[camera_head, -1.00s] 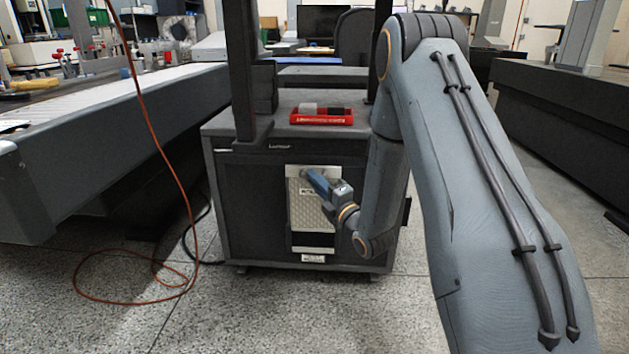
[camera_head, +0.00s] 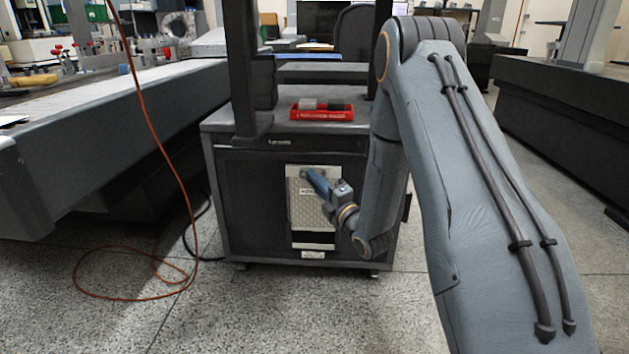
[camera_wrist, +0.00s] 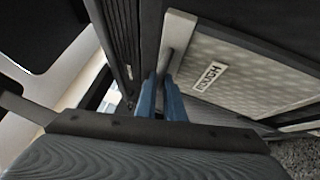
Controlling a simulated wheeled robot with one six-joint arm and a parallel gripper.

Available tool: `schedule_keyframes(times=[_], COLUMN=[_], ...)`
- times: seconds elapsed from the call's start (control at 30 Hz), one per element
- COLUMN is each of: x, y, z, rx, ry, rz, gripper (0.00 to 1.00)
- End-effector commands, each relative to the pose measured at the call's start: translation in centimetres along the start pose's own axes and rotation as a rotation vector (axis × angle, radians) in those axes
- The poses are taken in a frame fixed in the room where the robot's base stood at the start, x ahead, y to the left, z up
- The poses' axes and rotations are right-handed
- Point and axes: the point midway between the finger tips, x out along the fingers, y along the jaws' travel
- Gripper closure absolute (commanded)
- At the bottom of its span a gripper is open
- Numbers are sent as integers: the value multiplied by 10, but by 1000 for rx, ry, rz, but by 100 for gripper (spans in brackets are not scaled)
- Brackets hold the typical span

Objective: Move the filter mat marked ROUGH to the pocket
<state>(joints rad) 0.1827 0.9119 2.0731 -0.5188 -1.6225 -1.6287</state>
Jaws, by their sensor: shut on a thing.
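The filter mat marked ROUGH (camera_head: 302,212) is a pale, dimpled rectangular panel upright against the front of the dark cabinet (camera_head: 245,205). It also shows in the wrist view (camera_wrist: 245,75), where its label reads ROUGH. My gripper (camera_head: 308,173) is at the mat's upper part, with blue fingers. In the wrist view my gripper (camera_wrist: 163,77) is shut on a small grey tab at the mat's edge. A dark opening shows below the mat, above a small white label (camera_head: 313,255) on the cabinet front. The tab is partly hidden by the fingers.
A red tray (camera_head: 321,112) with small blocks sits on the cabinet top. An orange cable (camera_head: 150,120) hangs at left and loops on the floor. Long machine benches stand left (camera_head: 120,125) and right (camera_head: 560,120). Speckled floor is open in front of the cabinet.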

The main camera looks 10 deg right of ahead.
Motion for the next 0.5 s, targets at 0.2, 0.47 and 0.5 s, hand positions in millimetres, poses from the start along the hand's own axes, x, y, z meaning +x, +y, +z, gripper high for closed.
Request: schedule_keyframes(times=[0.2, 0.47, 0.5], x=[-1, -3, -3], y=[-7, -15, -16], z=[-1, -2, -2], rx=[0, -1, -1], ry=[0, 0, 0], rz=[1, 1, 1], gripper=[100, 100, 100])
